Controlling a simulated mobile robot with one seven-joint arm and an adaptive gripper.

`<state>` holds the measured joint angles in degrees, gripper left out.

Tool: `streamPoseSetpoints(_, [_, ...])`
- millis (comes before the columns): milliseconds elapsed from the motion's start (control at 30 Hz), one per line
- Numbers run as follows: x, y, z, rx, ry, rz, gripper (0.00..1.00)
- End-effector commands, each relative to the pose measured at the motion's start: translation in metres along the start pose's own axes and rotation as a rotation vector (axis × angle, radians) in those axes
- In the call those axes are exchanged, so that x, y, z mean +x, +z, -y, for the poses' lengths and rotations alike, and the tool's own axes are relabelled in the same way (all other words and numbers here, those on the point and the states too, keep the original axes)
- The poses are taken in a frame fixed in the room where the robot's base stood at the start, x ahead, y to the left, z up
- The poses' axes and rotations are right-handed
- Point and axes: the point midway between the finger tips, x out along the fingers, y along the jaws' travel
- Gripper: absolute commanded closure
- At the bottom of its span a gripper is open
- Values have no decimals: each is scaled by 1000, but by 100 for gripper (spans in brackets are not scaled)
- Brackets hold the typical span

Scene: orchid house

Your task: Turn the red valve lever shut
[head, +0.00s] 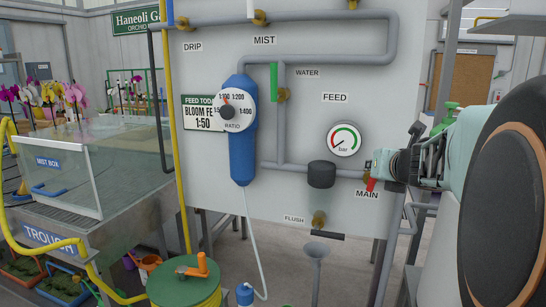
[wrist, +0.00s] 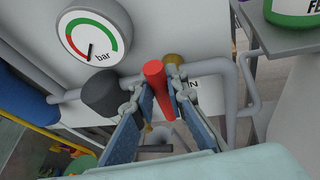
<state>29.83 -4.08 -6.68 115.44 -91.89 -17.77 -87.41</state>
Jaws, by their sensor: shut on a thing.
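The red valve lever (wrist: 155,75) stands between the two fingers of my gripper (wrist: 158,92) in the wrist view, with a finger close on each side. My gripper is shut on it. In the head view my gripper (head: 384,165) is at the right edge of the panel, and only a short red piece of the lever (head: 371,184) shows below it, just above the MAIN label (head: 367,194). The brass valve body (wrist: 173,60) shows behind the lever in the wrist view. My gripper hides most of the lever in the head view.
The pressure gauge (head: 344,140) and a dark cylindrical cap (head: 321,174) are left of the lever. A grey pipe (head: 280,168) runs along the panel to the valve. A shelf (wrist: 285,35) with a green-labelled container is at the right.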

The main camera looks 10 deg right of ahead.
Motion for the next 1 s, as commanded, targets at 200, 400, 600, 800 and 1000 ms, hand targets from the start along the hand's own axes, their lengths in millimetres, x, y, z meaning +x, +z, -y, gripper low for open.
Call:
streamPoseSetpoints(200, [0, 1, -4, -89, -36, -20, 100])
streamPoseSetpoints(400, [1, 0, -4, -129, -53, -29, 100])
streamPoseSetpoints(600, [1, -1, -4, -139, -57, -32, 100])
streamPoseSetpoints(800, [1, -2, -4, -139, -57, -32, 100])
streamPoseSetpoints(1000, [1, -2, -4, -138, -56, -32, 73])
